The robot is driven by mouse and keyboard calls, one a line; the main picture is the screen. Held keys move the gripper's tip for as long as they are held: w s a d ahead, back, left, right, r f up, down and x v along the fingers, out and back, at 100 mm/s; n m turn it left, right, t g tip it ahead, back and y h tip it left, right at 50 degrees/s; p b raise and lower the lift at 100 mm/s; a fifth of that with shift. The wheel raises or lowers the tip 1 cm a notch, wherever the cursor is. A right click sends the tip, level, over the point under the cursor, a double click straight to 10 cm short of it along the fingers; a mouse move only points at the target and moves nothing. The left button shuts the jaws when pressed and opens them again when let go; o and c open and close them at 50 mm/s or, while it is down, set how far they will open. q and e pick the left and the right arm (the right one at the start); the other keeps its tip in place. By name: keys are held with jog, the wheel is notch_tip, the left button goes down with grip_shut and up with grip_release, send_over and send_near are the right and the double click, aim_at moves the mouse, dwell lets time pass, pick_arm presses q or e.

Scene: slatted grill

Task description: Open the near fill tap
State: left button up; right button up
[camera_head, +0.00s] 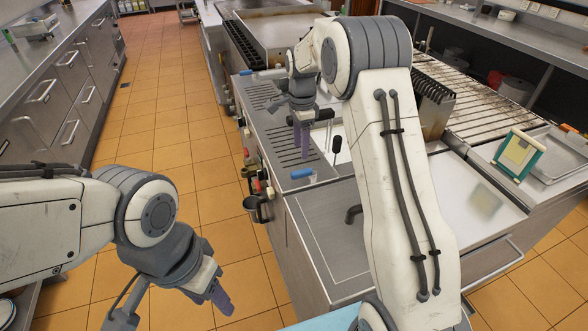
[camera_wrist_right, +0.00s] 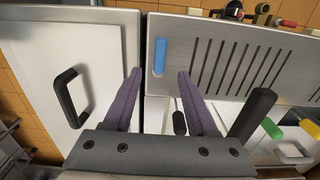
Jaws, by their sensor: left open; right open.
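A short blue handle (camera_head: 301,173), which looks like the near fill tap, lies at the near end of the slatted steel panel. It also shows in the right wrist view (camera_wrist_right: 160,57), beyond the fingertips and in line with the gap between them. A second blue handle (camera_head: 248,72) is at the panel's far end. My right gripper (camera_head: 304,150) hangs just above and behind the near handle, with its purple fingers pointing down. In the wrist view (camera_wrist_right: 159,75) it is open and empty. My left gripper (camera_head: 220,298) is over the floor at lower left, away from the unit.
A black-tipped lever (camera_head: 336,147) stands right of my right gripper. A larger black handle (camera_wrist_right: 250,115) shows in the wrist view. A steel lid with a dark handle (camera_head: 353,214) lies nearer. Knobs and a dark cup (camera_head: 255,205) line the unit's left front. The tiled aisle is clear.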

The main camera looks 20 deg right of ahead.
aim_at(300, 171)
notch_tip(300, 171, down, 9)
jog(key=shift+p, duration=0.75)
grip_shut()
jog(key=shift+r, duration=0.1)
dwell(0.8)
